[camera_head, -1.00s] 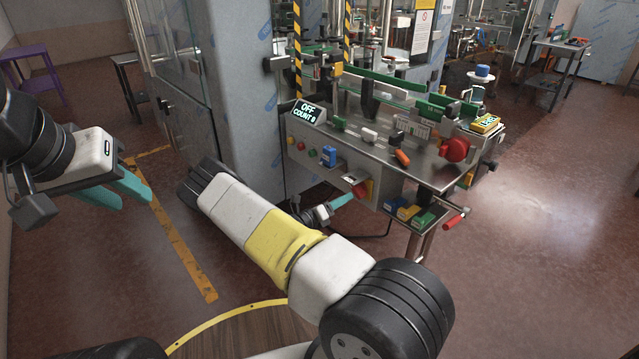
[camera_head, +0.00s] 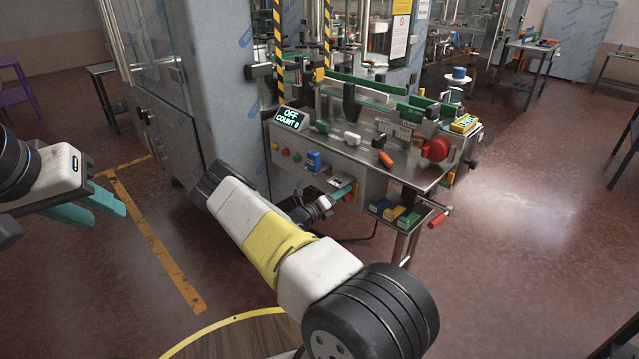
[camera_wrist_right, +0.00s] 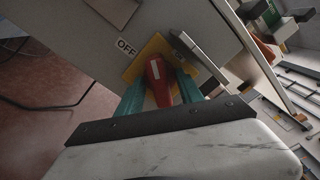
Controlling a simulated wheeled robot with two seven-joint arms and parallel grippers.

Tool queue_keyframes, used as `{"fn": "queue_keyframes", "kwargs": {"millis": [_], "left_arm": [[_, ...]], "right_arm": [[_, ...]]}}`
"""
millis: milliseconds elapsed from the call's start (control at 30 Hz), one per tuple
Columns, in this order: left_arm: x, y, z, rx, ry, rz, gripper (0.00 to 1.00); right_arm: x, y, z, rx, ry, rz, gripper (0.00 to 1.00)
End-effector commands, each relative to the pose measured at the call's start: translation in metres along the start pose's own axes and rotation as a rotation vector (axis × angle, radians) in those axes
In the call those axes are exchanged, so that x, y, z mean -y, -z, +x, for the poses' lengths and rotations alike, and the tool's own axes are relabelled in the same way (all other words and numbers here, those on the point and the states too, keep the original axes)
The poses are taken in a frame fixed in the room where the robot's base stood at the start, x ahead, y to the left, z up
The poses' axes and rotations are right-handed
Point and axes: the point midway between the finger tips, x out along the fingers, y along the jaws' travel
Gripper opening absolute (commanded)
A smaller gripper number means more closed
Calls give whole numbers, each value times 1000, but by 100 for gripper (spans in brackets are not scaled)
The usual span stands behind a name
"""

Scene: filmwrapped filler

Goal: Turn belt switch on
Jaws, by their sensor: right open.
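The belt switch is a red handle (camera_wrist_right: 158,80) on a yellow plate (camera_wrist_right: 135,70) with an "OFF" label (camera_wrist_right: 126,47), seen in the right wrist view. It is on the front panel of the steel machine; in the head view a yellow edge (camera_head: 357,190) shows beside my gripper. My right gripper (camera_wrist_right: 158,88) is open, with its teal fingers on either side of the red handle; I cannot tell whether they touch it. It also shows in the head view (camera_head: 343,193). The display (camera_head: 290,117) reads "OFF COUNT 0". My left gripper (camera_head: 98,208) hangs empty at the left, its fingers slightly apart.
The panel also carries small buttons (camera_head: 285,152) and a blue box (camera_head: 313,160). Coloured bins (camera_head: 392,212) and a red-handled lever (camera_head: 438,220) sit at the machine's right. A grey cabinet (camera_head: 222,80) stands left of it. Floor in front is clear.

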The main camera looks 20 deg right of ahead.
Motion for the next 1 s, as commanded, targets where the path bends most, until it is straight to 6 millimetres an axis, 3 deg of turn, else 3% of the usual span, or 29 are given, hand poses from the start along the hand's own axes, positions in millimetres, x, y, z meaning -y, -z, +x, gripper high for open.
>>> {"fn": "queue_keyframes", "kwargs": {"millis": [167,400,767,1000], "left_arm": [[0,0,0,0,0,0,33],[0,0,0,0,0,0,33],[0,0,0,0,0,0,33],[0,0,0,0,0,0,33]], "right_arm": [[0,0,0,0,0,0,44],[0,0,0,0,0,0,0],[0,0,0,0,-1,26,0],[-1,0,0,0,-1,147,0]]}}
